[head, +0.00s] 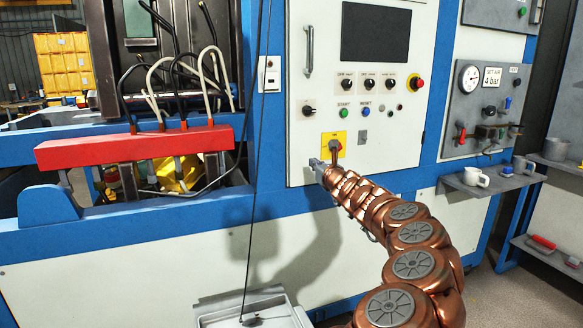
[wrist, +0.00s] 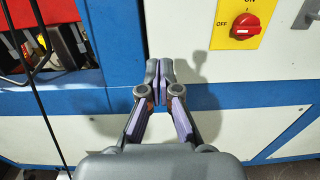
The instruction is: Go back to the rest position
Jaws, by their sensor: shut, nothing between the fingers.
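My gripper (wrist: 160,68) is shut and empty in the wrist view, its two fingertips together in front of the blue frame edge of the machine. In the head view my gripper (head: 317,165) is at the end of the copper-coloured arm, close in front of the white control panel (head: 300,120). A red rotary switch on a yellow plate (head: 341,138) is just above and right of it. In the wrist view the red switch (wrist: 245,25) is up and right of the fingertips, its handle roughly level, with "OFF" at its left. I cannot tell if the fingers touch the machine.
A red manifold bar (head: 140,148) with hoses is at the left. A hanging black cable (head: 258,150) runs down to a grey box (head: 250,308) below. A shelf with mugs (head: 490,182) is at the right. Bare floor (head: 500,298) shows at the lower right.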

